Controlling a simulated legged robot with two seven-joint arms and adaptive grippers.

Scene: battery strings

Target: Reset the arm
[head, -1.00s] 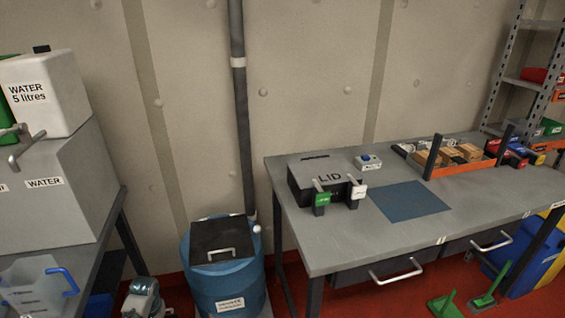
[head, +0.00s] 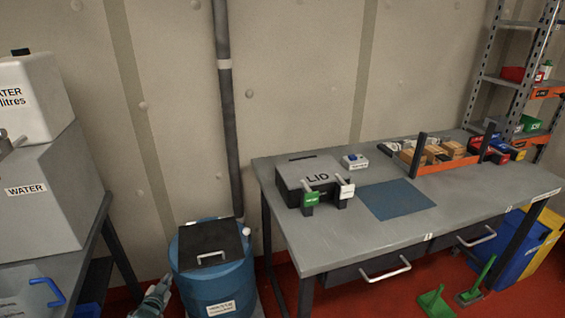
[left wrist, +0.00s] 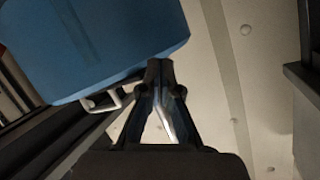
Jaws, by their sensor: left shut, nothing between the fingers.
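My left gripper (head: 158,292) shows at the bottom of the head view, low between the left bench and the blue drum. In the left wrist view its fingers (left wrist: 160,68) meet at the tips, shut with nothing between them. A blue body with a pale handle (left wrist: 105,103) fills the upper left of the left wrist view, beyond the fingers. My right gripper is not in view.
A blue drum (head: 225,280) with a black lid stands beside the grey workbench (head: 330,235). The bench holds a black box marked LID (head: 290,178), a blue mat (head: 395,200) and an orange tray (head: 440,167). A water container (head: 35,105) is at left.

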